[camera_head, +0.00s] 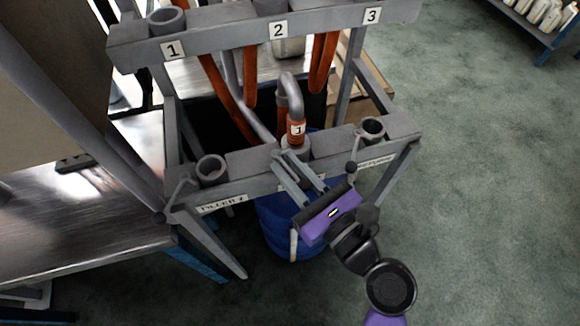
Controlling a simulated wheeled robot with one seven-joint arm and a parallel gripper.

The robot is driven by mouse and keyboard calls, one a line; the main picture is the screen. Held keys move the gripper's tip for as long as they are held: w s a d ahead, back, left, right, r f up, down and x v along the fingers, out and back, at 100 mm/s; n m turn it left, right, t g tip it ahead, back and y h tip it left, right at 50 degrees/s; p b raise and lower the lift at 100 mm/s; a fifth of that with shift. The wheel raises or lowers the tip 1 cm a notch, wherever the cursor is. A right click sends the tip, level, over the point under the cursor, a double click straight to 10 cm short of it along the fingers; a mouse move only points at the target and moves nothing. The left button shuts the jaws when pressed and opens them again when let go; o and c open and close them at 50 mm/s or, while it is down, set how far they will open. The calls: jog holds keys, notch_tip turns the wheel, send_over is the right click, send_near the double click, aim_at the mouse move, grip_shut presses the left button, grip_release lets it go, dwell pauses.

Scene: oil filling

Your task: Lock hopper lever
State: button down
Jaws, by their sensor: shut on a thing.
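My gripper (287,160), with its purple body, reaches from the lower right to the front of the middle hopper on the lower grey rack. Its two grey fingers are close together at the hopper's lever, which they mostly hide, and are shut on it. The lever's exact angle cannot be told. The middle hopper (297,148) has a bent metal nozzle with an orange band labelled 1 (296,130) standing in it. The left hopper (211,169) and right hopper (372,129) are open and empty, each with a small ball-ended lever at its left.
An upper rack (215,38) with holders labelled 1, 2 and 3 stands behind, with orange hoses hanging below it. A blue barrel (275,225) stands under the lower rack. A metal table (90,230) is at left.

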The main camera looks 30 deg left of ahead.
jog(key=c, duration=1.4)
grip_release()
jog(key=shift+o, duration=0.2)
jog(key=shift+t, duration=0.3)
